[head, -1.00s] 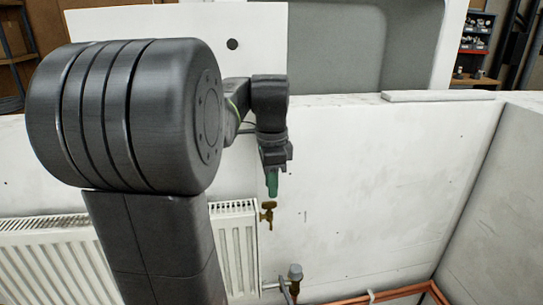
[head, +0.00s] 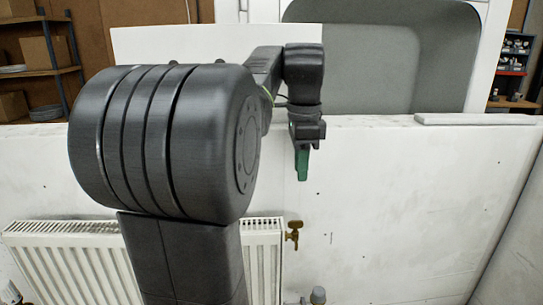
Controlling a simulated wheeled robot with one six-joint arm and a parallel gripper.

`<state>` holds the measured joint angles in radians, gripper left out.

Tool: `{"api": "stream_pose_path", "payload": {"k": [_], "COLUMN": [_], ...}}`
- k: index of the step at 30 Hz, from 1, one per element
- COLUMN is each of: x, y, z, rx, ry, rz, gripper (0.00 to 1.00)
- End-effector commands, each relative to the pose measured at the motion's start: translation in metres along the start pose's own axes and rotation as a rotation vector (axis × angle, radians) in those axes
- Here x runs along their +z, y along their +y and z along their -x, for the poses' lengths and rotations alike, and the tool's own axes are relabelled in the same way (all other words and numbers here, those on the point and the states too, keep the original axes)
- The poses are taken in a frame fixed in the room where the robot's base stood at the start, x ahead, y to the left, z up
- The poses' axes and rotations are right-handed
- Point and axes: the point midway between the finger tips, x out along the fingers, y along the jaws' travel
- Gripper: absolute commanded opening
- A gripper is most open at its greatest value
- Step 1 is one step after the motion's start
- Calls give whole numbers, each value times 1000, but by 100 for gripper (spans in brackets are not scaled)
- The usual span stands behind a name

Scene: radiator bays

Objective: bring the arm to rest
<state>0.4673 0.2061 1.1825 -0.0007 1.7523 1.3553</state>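My arm stands in the middle of the head view and covers part of the radiator. My gripper (head: 302,163) hangs with its green fingers pointing down, in front of the white wall and just below the wall's top edge. It is above the brass valve (head: 293,233) at the radiator's upper right corner and clear of it. The fingers are seen side-on, so the gap between them is hidden. Nothing shows hanging from them.
The white radiator (head: 70,260) is on the low wall (head: 410,200). A grey valve head (head: 318,295) shows at the bottom edge. A white strip (head: 475,119) lies on the wall's top. Shelves (head: 50,75) stand behind at left. The wall front right of my gripper is clear.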

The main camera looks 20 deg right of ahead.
Motion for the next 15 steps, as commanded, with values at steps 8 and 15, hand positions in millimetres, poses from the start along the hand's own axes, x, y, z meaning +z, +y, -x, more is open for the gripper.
{"api": "stream_pose_path", "payload": {"k": [8, 15], "x": [0, 0], "y": [0, 1], "z": [-14, -57], "rx": [2, 5], "ry": [-1, -1], "rz": [0, 1], "gripper": [28, 28]}}
